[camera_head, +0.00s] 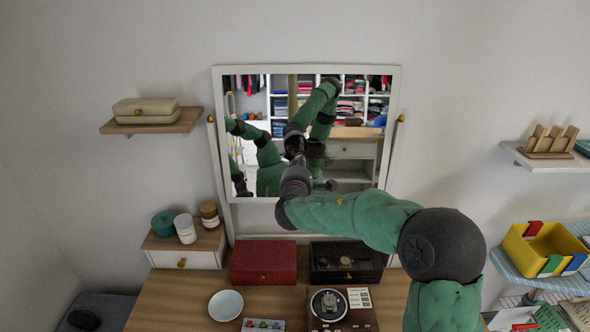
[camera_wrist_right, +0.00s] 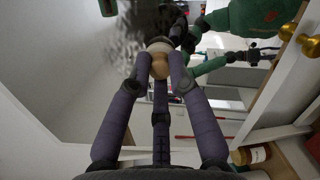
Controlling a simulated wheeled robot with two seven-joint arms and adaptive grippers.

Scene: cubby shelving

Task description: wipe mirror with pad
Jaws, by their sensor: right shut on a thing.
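The mirror (camera_head: 362,110) stands upright in a white frame at the back of the dresser. A dark smudge (camera_head: 317,150) shows on its glass; in the right wrist view it is a grey blurred patch (camera_wrist_right: 125,42) left of my fingers. My right gripper (camera_head: 295,160) reaches to the glass from the front. In the right wrist view, the right gripper (camera_wrist_right: 160,70) has its purple-grey fingers shut on the tan knob of the pad (camera_wrist_right: 159,64). The pad's pale face is at or very near the glass; exact contact is unclear. My left gripper shows no direct view.
On the dresser (camera_head: 175,300) stand a red box (camera_head: 263,262), a black box (camera_head: 346,262), a white bowl (camera_head: 226,305) and a turntable-like device (camera_head: 329,305). Jars (camera_head: 186,228) stand at left. Wall shelves (camera_head: 152,122) flank the mirror. The mirror reflects my arms and shelving.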

